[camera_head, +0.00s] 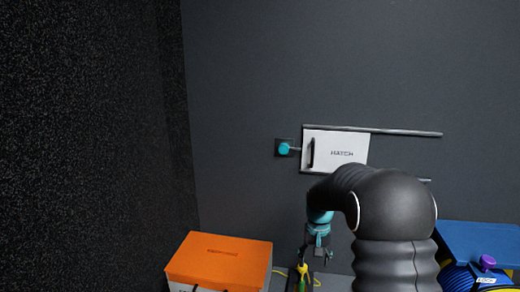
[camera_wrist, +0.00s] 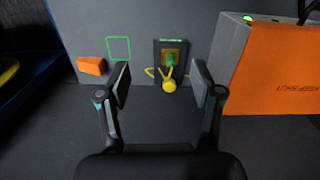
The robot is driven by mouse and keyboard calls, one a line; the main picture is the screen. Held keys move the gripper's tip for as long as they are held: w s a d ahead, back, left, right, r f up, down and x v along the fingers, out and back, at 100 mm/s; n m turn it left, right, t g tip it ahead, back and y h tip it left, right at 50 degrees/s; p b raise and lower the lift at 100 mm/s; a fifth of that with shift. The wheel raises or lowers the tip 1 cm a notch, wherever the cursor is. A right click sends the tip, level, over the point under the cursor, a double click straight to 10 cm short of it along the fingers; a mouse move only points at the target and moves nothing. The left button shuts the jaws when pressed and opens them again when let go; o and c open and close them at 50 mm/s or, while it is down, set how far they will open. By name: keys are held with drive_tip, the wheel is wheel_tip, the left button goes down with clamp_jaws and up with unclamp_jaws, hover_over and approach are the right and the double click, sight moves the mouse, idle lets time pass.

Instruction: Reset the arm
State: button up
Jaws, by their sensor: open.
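My arm reaches forward and bends down in the head view, with my gripper (camera_head: 304,268) low near the orange-topped box. In the wrist view my gripper (camera_wrist: 162,84) is open, its two dark fingers spread with nothing held between them. Beyond the fingers, a dark wall box (camera_wrist: 171,46) holds a green part (camera_wrist: 170,59). A yellow ball (camera_wrist: 169,85) with yellow strands is in front of it, seen between the fingertips and apart from them.
An orange-topped box (camera_head: 220,260) stands beside my gripper; its orange side (camera_wrist: 275,68) is close on the right in the wrist view. An orange block (camera_wrist: 92,66) lies near a green square outline (camera_wrist: 118,49). A white hatch (camera_head: 340,150) is on the wall. A blue box (camera_head: 480,240) stands right.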

drive_tip(key=s+r+t+p, duration=0.2)
drive_tip(key=s+r, duration=0.6)
drive_tip(key=s, duration=0.3)
drive_tip(key=s+r+n+t+p, duration=0.1)
drive_tip(key=s+r+t+p, duration=0.1)
drive_tip(key=s+r, duration=0.5)
drive_tip(key=s+r+t+p, duration=0.2)
drive_tip(key=s+r, duration=0.6)
drive_tip(key=s, duration=0.7)
drive_tip(key=shift+a+r+n+p, duration=0.3)
drive_tip(key=shift+a+p, duration=0.05)
drive_tip(key=shift+a, duration=0.05)
